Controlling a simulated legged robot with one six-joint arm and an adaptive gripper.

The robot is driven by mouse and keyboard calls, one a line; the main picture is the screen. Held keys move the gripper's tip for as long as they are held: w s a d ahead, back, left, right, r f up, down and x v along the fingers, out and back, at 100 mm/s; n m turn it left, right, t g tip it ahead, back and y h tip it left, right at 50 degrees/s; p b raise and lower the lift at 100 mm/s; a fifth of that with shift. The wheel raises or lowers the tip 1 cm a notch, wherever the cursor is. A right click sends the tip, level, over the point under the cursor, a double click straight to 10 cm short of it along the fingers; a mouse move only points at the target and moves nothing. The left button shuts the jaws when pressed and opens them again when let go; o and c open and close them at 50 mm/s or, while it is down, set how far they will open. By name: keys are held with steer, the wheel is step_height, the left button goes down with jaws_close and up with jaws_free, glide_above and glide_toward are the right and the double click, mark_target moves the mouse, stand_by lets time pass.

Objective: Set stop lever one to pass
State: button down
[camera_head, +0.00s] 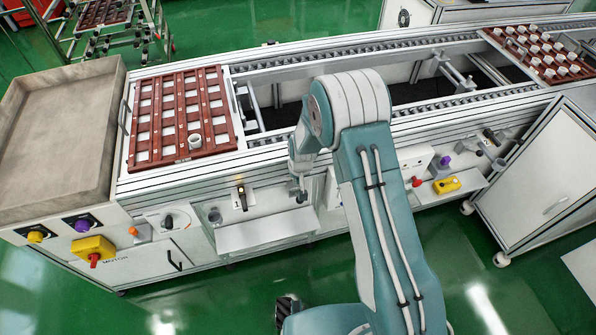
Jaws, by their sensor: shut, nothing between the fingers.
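A small dark lever (241,198) with a yellowish part sits on a white plate on the front of the conveyor, left of my arm. No readable label shows whether it is stop lever one, and its pass or stop setting cannot be told. My gripper (300,196) is shut and empty, pointing down in front of the conveyor's front face. It is to the right of the lever and apart from it. My arm hides part of the front face to the right of the gripper. A red knob (416,182) shows on a white panel right of my arm.
A brown grid tray (214,110) with one white pot lies on the left conveyor end; another tray (510,57) with several pots is far right. Below the lever is a white shelf (262,233). A yellow motor switch (93,250) and a yellow box (446,185) are on the front.

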steer(key=shift+s+d+f, duration=0.15)
steer(key=shift+s+f, duration=0.1)
steer(key=shift+s, duration=0.45)
steer(key=shift+s+d+f, duration=0.1)
steer(key=shift+s+f, duration=0.1)
steer(key=shift+s, duration=0.5)
